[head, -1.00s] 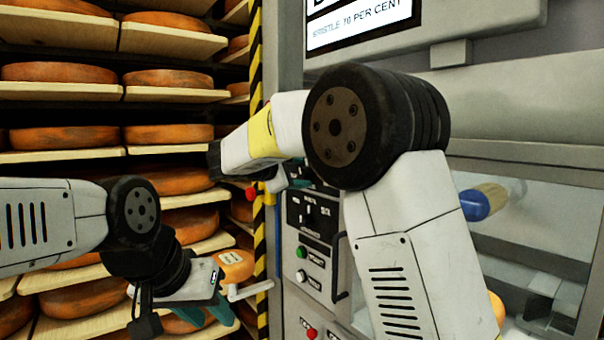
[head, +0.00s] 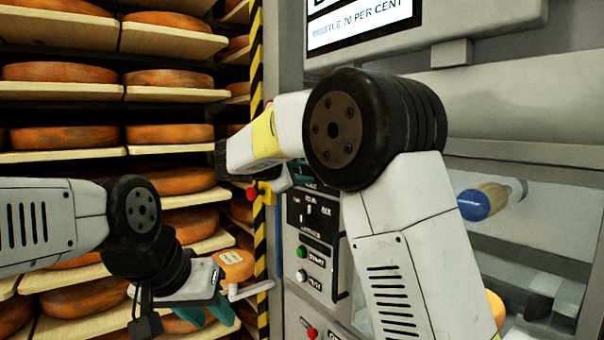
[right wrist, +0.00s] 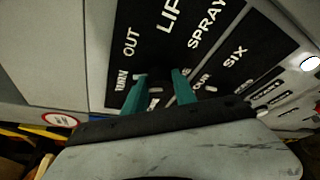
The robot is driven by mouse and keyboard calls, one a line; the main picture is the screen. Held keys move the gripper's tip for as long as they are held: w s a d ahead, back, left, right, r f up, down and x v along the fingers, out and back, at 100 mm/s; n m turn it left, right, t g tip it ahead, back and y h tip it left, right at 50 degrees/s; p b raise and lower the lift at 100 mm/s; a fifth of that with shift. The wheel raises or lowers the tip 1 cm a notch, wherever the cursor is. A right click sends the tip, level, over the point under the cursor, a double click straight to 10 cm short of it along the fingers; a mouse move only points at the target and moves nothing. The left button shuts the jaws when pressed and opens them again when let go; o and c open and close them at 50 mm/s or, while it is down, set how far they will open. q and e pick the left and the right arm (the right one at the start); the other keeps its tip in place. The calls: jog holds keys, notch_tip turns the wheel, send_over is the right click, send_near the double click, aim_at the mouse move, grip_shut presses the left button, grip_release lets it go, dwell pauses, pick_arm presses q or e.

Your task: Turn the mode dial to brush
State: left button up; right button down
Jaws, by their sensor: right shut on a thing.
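The right wrist view shows a black panel (right wrist: 150,50) lettered TURN, OUT, LIFT, SPRAY and SIX. My right gripper (right wrist: 160,92) has its two teal fingers down at this panel, shut on a small dial (right wrist: 155,90); the gripper hides most of it. No BRUSH label is readable. In the head view my right gripper (head: 301,172) is at the upper part of the machine's control panel, largely hidden by my forearm. My left gripper (head: 208,316) is low at the left, its teal fingers apart, with nothing visible between them.
A lower black panel (head: 322,214) has a white pointer; green (head: 302,252) and white (head: 301,276) buttons sit below. A pale crank handle (head: 250,290) is close to my left gripper. Cheese shelves (head: 70,155) fill the left. A display (head: 360,30) reads BRISTLE 70 PER CENT.

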jog(key=n+g, duration=0.1)
jog(key=n, duration=0.1)
jog(key=shift+w+r+n+g+h, duration=0.1)
jog(key=shift+n+g+h, duration=0.2)
jog(key=shift+n+g, duration=0.1)
jog(key=shift+w+a+n+g+h, duration=0.15)
jog(key=shift+n+g+h, duration=0.25)
jog(key=shift+n+g, duration=0.85)
jog(key=shift+n+t, duration=0.35)
jog(key=shift+n, duration=0.1)
jog(key=c, duration=1)
grip_release()
jog(key=shift+r, duration=0.1)
jog(key=v, duration=0.8)
